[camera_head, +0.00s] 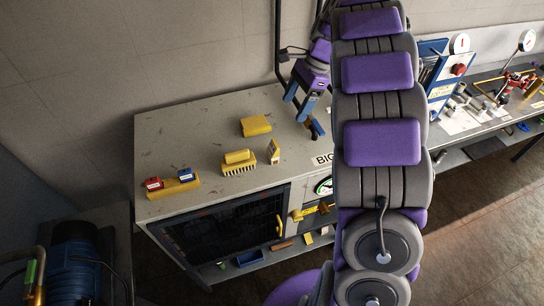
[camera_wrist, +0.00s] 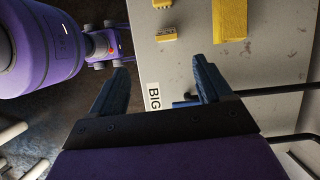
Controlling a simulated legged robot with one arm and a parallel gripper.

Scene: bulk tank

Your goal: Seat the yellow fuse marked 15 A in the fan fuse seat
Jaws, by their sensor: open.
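My gripper (camera_head: 300,106) is open above the right part of the grey bench top. In the wrist view its two blue fingers (camera_wrist: 158,80) stand wide apart with nothing held between them. A small yellow piece with a pale face (camera_head: 273,151) stands near the bench's front edge; it also shows beyond the fingers in the wrist view (camera_wrist: 166,34). I cannot read a 15 A mark on it. A yellow holder (camera_head: 185,188) at the left front carries a red piece (camera_head: 153,183) and a blue piece (camera_head: 186,174). I cannot make out the fan fuse seat.
The cabinet below has a dark mesh front (camera_head: 220,228). The bench's back left is clear.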

